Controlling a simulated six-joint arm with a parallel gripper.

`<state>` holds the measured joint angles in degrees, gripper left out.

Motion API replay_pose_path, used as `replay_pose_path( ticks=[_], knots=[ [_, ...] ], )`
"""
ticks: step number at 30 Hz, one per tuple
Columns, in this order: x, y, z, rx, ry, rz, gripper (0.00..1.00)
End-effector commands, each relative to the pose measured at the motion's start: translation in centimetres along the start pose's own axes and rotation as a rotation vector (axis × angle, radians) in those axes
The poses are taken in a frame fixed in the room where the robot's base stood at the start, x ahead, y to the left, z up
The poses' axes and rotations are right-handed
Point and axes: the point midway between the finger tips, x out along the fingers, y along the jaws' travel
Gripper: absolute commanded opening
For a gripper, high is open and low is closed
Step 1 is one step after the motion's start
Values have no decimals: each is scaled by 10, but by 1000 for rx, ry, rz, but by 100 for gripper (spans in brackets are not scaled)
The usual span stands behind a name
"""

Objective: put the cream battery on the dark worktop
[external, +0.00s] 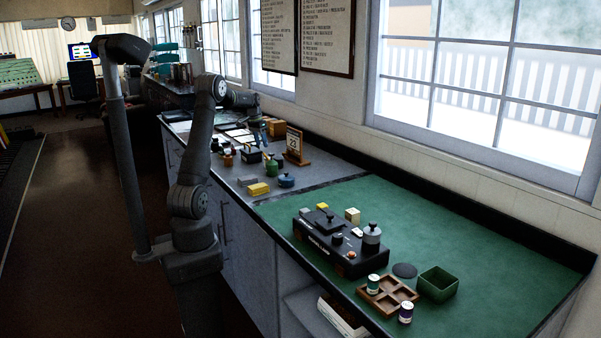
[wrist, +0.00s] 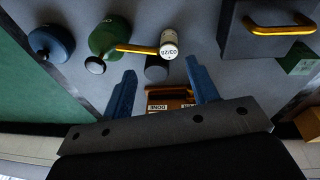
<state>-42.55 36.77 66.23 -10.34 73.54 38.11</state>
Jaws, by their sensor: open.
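In the wrist view, a small cream cylinder (wrist: 168,44) with dark printing, which looks like the cream battery, is over the grey worktop (wrist: 195,20). It lies just beyond my fingertips, beside the brass spout of a green oil can (wrist: 110,36). A dark cylinder (wrist: 157,68) is right by it; I cannot tell whether they touch. My gripper (wrist: 161,72) is open, with its blue fingers apart and nothing seen held between them. In the external view my gripper (external: 258,134) is above the far grey worktop, and the battery is too small to pick out there.
A blue round pot (wrist: 50,42) and a dark box with a brass handle (wrist: 268,32) flank the oil can. A wooden box with labels (wrist: 170,98) shows between the fingers. A date stand (external: 294,148) stands near the wall. The green mat (external: 480,240) has free room at right.

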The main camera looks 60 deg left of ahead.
Motion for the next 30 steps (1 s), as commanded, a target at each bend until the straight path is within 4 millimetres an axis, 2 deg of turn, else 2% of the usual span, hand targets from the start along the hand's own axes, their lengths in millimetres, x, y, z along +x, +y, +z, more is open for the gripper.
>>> replay_pose_path(
  ticks=[3, 9, 14, 18, 25, 30],
  knots=[
    [14, -5, 28, 71, 71, 138, 54],
    [26, -11, 66, 204, 311, 313, 54],
    [23, -22, 92, 276, 561, 345, 54],
    [16, -38, 111, 315, 774, 289, 54],
    [6, -58, 133, 338, 968, 161, 54],
    [10, -58, 128, 345, 998, 136, 54]
  ],
)
